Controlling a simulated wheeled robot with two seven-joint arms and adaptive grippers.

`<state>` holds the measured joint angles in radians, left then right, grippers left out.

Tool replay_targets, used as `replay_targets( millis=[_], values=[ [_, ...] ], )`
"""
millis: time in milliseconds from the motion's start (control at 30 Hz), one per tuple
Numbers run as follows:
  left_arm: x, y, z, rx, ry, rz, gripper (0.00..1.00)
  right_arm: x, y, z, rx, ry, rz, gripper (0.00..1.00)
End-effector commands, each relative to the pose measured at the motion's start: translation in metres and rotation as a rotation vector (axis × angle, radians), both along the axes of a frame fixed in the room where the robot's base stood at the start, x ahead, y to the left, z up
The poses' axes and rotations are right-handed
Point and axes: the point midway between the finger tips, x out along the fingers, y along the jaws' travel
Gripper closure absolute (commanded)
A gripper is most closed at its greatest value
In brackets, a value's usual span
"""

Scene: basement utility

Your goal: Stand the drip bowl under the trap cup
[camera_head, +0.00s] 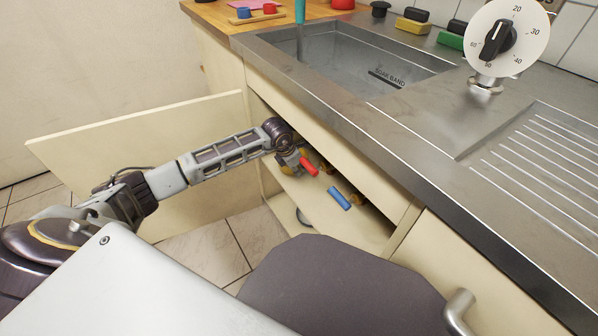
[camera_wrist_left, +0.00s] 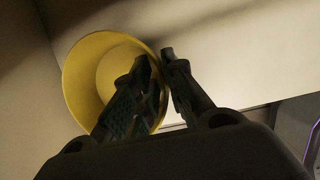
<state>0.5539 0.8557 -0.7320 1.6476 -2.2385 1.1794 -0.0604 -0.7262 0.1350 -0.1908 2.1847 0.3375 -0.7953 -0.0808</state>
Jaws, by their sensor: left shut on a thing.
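The drip bowl (camera_wrist_left: 78,85) is round and yellow; in the left wrist view its open side faces the camera. My left gripper (camera_wrist_left: 156,57) is shut on its right-hand wall, one finger inside and one outside. In the head view this gripper (camera_head: 291,164) is at the opening of the cupboard under the sink, mostly hidden by its own wrist. I cannot clearly make out the bowl there. The trap cup is not identifiable in either view. My right gripper is not in view.
A red handle (camera_head: 309,166) and a blue handle (camera_head: 339,198) stick out at the cupboard opening, close right of my left gripper. The open door (camera_head: 150,130) stands behind my left arm. The counter edge (camera_head: 340,112) and sink (camera_head: 350,65) lie above.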

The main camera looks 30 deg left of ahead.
Motion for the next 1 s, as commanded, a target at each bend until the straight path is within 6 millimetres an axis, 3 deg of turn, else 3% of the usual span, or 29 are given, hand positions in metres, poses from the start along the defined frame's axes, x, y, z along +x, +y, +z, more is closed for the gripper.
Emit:
replay_targets(
  millis=[367, 833, 867, 1000],
  values=[
    [0.003, -0.001, -0.015, 0.0, -0.001, 0.0, 1.0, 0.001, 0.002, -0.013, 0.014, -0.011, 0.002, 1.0],
    [0.003, -0.001, -0.017, 0.001, -0.001, 0.0, 1.0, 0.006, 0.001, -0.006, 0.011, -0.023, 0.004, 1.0],
    [0.003, -0.001, -0.017, 0.001, -0.001, 0.0, 0.83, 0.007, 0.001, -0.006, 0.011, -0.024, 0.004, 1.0],
    [0.003, -0.001, -0.017, 0.0, 0.0, 0.0, 0.65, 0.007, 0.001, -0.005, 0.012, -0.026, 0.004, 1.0]
  ],
)
